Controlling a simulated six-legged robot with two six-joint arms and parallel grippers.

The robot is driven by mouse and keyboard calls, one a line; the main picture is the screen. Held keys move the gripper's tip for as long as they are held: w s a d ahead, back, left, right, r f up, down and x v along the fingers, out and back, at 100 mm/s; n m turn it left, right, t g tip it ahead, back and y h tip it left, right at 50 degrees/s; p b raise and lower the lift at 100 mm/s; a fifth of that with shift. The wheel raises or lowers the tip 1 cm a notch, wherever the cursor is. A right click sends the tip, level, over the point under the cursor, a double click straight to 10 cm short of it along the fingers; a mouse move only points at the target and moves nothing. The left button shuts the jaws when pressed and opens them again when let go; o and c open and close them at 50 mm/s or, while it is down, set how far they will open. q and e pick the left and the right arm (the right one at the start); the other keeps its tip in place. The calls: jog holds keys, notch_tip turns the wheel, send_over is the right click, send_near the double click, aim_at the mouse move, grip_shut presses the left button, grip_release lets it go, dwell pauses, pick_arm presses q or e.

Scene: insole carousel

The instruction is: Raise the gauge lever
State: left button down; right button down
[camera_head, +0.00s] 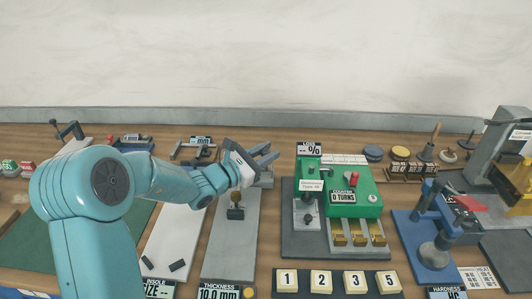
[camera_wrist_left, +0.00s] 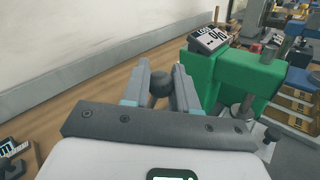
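The thickness gauge stands on a long grey plate (camera_head: 226,248), with a brass part and a dark foot (camera_head: 236,213) showing below my arm. My left gripper (camera_head: 268,158) is over the gauge's upper end. In the left wrist view its two grey fingers (camera_wrist_left: 161,80) stand apart, one on each side of a dark round knob (camera_wrist_left: 159,84), which looks like the end of the gauge lever. I cannot tell whether the fingers touch the knob. The rest of the lever is hidden behind my gripper. My right gripper is not in view.
A green machine (camera_head: 352,187) with a turns counter stands just right of the gauge; it is also close in the left wrist view (camera_wrist_left: 240,75). A white board (camera_head: 172,247) lies to the left. Numbered tiles (camera_head: 321,281) are in front. A blue hardness press (camera_head: 433,250) stands at the right.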

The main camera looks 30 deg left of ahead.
pick_arm(q)
jog(key=shift+w+a+r+p, duration=0.15)
jog(key=shift+r+p, duration=0.15)
jog(key=shift+p, duration=0.3)
jog(key=w+g+p, duration=0.1)
jog(key=p, duration=0.1)
jog(key=w+a+r+n+p, duration=0.1)
jog(key=p, duration=0.2)
jog(key=n+g+p, duration=0.1)
jog(key=p, duration=0.2)
jog(key=shift+w+a+r+g, duration=0.3)
jog(key=shift+w+r, duration=0.05)
jog(key=shift+w, duration=0.05)
jog(key=w+a+f+n+g+p, duration=0.2)
jog(key=w+a+p, duration=0.2)
jog(key=w+p, duration=0.2)
jog(key=shift+w+f+p, duration=0.2)
jog(key=shift+f+p, duration=0.2)
jog(key=shift+p, duration=0.2)
jog(key=c, duration=0.9)
grip_release()
jog(key=shift+s, duration=0.1)
